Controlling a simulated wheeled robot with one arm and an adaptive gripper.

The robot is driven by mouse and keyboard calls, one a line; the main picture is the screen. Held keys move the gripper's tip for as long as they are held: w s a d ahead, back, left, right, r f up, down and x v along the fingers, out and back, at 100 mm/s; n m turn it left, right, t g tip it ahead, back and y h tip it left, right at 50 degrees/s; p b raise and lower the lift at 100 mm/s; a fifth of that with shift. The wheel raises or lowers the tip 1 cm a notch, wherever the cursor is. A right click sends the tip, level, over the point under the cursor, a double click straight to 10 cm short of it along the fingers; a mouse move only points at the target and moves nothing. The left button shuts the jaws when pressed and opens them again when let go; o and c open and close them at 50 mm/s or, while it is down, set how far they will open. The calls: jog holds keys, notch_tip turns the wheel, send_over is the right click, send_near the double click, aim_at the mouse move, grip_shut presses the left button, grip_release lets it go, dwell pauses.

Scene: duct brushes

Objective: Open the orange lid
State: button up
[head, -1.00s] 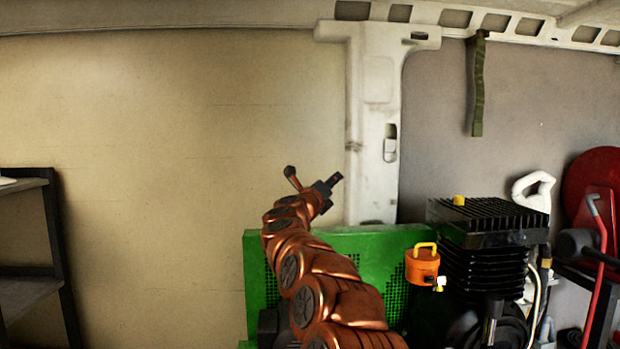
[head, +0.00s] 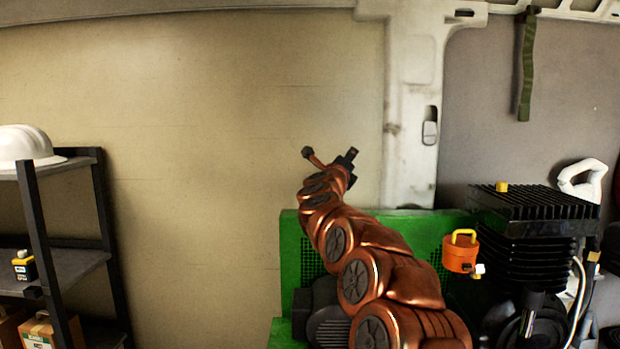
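An orange cylindrical part with a yellow loop handle on top, which looks like the orange lid (head: 461,256), sits at the right in front of the green panel. A small white and yellow fitting shows at its lower right side. My gripper (head: 347,158) is at the end of my copper-coloured arm, raised above the green panel, up and to the left of the orange lid and well apart from it. The gripper is small and dark here, and its finger opening cannot be made out. Nothing is seen in it.
A black finned machine (head: 530,212) with a yellow cap stands right of the orange lid. The green panel (head: 290,250) stands behind my arm. A black shelf (head: 75,265) with a white helmet (head: 25,146) is at the left. The wall between shelf and arm is clear.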

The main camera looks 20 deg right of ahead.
jog(key=s+a+f+n+t+y+p, duration=0.1)
jog(key=s+a+n+t+y, duration=0.15)
jog(key=a+n+y, duration=1.4)
jog(key=s+a+f+n+g+y+p, duration=0.1)
jog(key=s+a+f+n+g, duration=0.6)
jog(key=s+a+f, duration=0.55)
jog(key=s+a+f+n+g+p, duration=0.1)
jog(key=s+f+n+g, duration=0.3)
jog(key=s, duration=0.5)
jog(key=s+f+n+g, duration=0.1)
jog(key=s+f+n, duration=0.1)
jog(key=s+f, duration=0.6)
jog(key=s+d+f+n+g+h, duration=0.1)
jog(key=s+d+f+g, duration=0.1)
jog(key=s, duration=0.7)
jog(key=s+d+f+n+g+h+p, duration=0.1)
jog(key=s+d+f+g+h, duration=0.1)
jog(key=s, duration=0.8)
jog(key=s+d+f+n+g+h, duration=0.1)
jog(key=s+d+f+g, duration=0.3)
jog(key=s, duration=0.5)
jog(key=shift+s+d+f, duration=0.15)
jog(key=shift+s+d, duration=0.2)
jog(key=shift+d, duration=0.15)
